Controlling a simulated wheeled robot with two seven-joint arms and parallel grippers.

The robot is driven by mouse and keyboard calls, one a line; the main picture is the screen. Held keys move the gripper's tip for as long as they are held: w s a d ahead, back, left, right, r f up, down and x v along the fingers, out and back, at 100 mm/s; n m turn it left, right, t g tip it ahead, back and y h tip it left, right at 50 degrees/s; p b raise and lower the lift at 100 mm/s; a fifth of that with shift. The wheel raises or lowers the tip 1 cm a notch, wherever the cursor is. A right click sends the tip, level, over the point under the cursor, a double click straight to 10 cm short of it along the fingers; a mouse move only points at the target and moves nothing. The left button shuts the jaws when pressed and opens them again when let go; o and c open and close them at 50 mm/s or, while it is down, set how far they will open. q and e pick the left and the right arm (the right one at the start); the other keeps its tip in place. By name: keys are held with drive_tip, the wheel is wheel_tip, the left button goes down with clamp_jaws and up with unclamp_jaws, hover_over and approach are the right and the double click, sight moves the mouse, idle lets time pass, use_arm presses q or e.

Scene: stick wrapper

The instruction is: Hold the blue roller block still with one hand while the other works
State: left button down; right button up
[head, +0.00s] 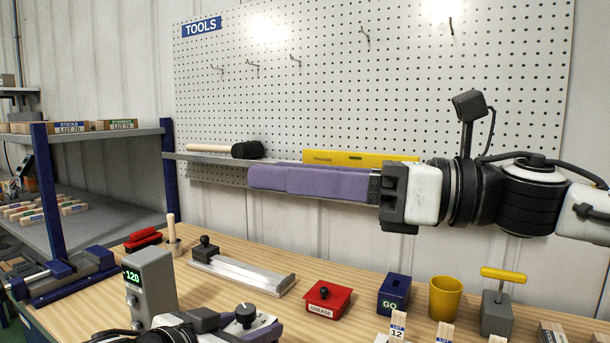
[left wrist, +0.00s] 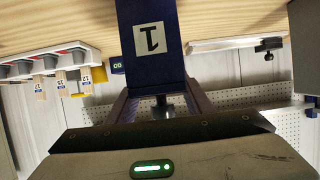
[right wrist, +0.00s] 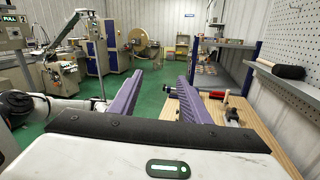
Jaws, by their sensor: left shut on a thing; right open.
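The dark blue block (left wrist: 150,30) with a white label marked 1 fills the upper middle of the left wrist view. My left gripper (left wrist: 160,100) is shut on it, with a purple finger at each side. In the head view, only part of my left gripper and wrist shows at the bottom edge, and I cannot make out the block there. My right gripper (head: 250,178) is raised above the bench in front of the pegboard. In the right wrist view, its purple fingers (right wrist: 160,76) are apart with nothing between them.
On the wooden bench stand a grey box reading 120 (head: 150,285), a metal rail (head: 240,275), a red box (head: 327,299), a blue GO box (head: 394,293), a yellow cup (head: 445,298) and a yellow-handled block (head: 497,310). A shelf (head: 200,160) holds a black-headed mallet (head: 246,149).

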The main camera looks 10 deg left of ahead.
drive_tip(key=s+d+r+y, duration=0.2)
drive_tip(key=s+r+y, duration=0.1)
drive_tip(key=r, duration=0.8)
drive_tip(key=shift+s+r, duration=0.3)
drive_tip(key=shift+s, duration=0.2)
drive_tip(key=shift+d, duration=0.1)
drive_tip(key=w+f+n+h, duration=0.1)
drive_tip(key=w+f+h, duration=0.4)
drive_tip(key=f, duration=1.1)
drive_tip(key=h, duration=0.3)
approach(249, 309)
drive_tip(key=shift+n+g, duration=0.3)
drive_tip(key=shift+g, duration=0.1)
drive_tip(key=x, duration=0.7)
drive_tip(key=shift+w+a+f, duration=0.1)
drive_tip(key=shift+w+a, duration=0.1)
drive_tip(key=shift+w, duration=0.1)
drive_tip(key=shift+a+f, duration=0.2)
drive_tip(key=shift+a, duration=0.3)
drive_tip(key=c, duration=1)
drive_tip(key=shift+c, duration=0.2)
